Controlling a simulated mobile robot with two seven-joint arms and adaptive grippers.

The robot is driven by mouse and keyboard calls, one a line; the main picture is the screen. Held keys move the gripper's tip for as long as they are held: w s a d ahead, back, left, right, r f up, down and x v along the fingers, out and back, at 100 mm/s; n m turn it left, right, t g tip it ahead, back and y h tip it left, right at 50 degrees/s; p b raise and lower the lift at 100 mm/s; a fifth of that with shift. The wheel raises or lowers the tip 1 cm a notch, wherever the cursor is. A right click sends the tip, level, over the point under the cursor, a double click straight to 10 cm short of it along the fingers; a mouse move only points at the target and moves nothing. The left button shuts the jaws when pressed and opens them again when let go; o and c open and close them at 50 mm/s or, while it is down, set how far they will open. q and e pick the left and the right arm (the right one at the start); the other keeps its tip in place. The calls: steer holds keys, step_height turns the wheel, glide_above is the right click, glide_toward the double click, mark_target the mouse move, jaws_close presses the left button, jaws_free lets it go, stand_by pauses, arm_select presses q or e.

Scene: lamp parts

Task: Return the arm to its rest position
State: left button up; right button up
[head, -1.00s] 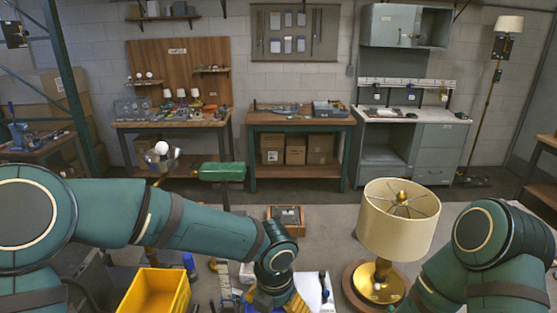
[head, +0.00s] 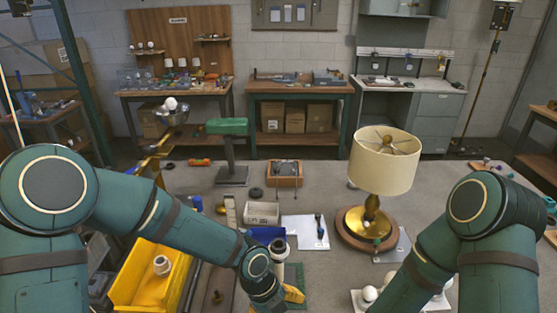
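My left arm (head: 195,226) reaches from the left edge to the bottom middle. Its wrist is at the bottom edge, beside a white cylinder and a yellow part, and its gripper fingers are out of sight. My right arm (head: 490,240) stands at the right, its forearm bending down and left out of the frame. Its gripper is not visible. A lamp with a cream shade (head: 384,163) and brass base (head: 368,224) stands upright on a round wooden base, left of my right arm and apart from it.
A yellow bin (head: 140,280) holding a white part is at lower left. A white sheet (head: 305,232), a small grey box (head: 262,212), a wooden tray (head: 284,175) and a green-topped stand (head: 229,140) are mid-table. White bulbs (head: 370,294) are near my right forearm. Table at far right is fairly clear.

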arm_select(q)
steer(key=s+a+f+n+t+b, duration=0.1)
steer(key=s+a+f+n+b, duration=0.1)
steer(key=f+n, duration=0.4)
steer(key=s+a+f+n+t+b, duration=0.1)
steer(key=a+f+n, duration=0.3)
steer(key=n, duration=1)
steer(key=s+a+f+n+t+b, duration=0.1)
steer(key=s+a+f+n+b, duration=0.2)
steer(key=f+n, duration=0.7)
steer(key=shift+a+n, duration=0.5)
steer(key=shift+a, duration=0.1)
arm_select(e)
step_height(320, 180, down, 7)
steer(key=s, duration=0.1)
steer(key=shift+a, duration=0.15)
arm_select(q)
steer(key=shift+w+d+h, duration=0.1)
steer(key=shift+d+h, duration=0.05)
steer(key=shift+h, duration=0.15)
arm_select(e)
steer(key=shift+f, duration=0.1)
